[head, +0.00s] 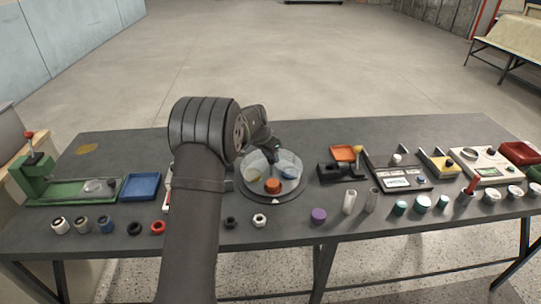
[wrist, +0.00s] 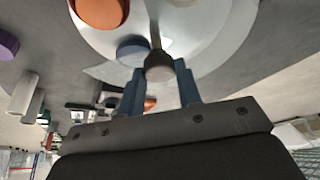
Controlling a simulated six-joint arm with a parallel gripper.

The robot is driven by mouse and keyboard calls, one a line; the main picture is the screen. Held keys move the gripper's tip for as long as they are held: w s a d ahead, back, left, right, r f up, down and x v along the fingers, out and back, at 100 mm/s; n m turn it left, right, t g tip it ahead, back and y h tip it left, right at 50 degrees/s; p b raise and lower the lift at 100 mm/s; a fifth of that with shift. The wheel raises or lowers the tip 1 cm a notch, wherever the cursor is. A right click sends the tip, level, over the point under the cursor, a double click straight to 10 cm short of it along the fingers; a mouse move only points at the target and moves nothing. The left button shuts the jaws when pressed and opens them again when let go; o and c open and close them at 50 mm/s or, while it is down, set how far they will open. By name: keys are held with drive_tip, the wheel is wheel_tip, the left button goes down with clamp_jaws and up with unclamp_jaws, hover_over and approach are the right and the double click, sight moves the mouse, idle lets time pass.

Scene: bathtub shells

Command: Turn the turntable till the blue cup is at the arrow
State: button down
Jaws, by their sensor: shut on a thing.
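The round grey turntable (head: 246,187) stands mid-table with clear dividers on it. An orange cup (head: 272,186) sits at its front, just behind the white arrow (head: 275,201) on the table. A blue thing that looks like the blue cup (head: 286,176) is on the right side of the turntable. In the wrist view the orange cup (wrist: 100,12) is at the top, with a blue round shape (wrist: 133,49) beside it.
Left of my arm are a blue tray (head: 141,187) and a green press (head: 65,188). Right of the turntable are a black holder (head: 340,172) and an orange tray (head: 344,153). A purple cap (head: 318,215) and several small parts line the front edge.

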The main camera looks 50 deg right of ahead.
drive_tip(key=shift+w+m+g, duration=0.1)
drive_tip(key=shift+m+g, duration=0.2)
drive_tip(key=shift+m, duration=0.3)
drive_tip(key=shift+m+g, duration=0.6)
drive_tip(key=shift+m, duration=1)
drive_tip(key=shift+w+d+m+g+y, duration=0.1)
drive_tip(key=shift+m+g+y, duration=0.25)
drive_tip(key=shift+m, duration=0.75)
drive_tip(key=shift+w+m+g+y, duration=0.1)
drive_tip(key=shift+m+g+y, duration=0.25)
drive_tip(key=shift+m, duration=0.75)
drive_tip(key=shift+d+m+g+y, duration=0.1)
drive_tip(key=shift+m+g+y, duration=0.45)
drive_tip(key=shift+m, duration=1.55)
drive_tip(key=shift+d+m+y, duration=0.15)
drive_tip(key=shift+m+y, duration=0.7)
drive_tip(key=shift+m, duration=1.15)
drive_tip(key=shift+r+m, duration=0.1)
drive_tip(key=shift+m, duration=0.3)
drive_tip(key=c, duration=1)
unclamp_jaws()
drive_tip(key=shift+c, duration=0.2)
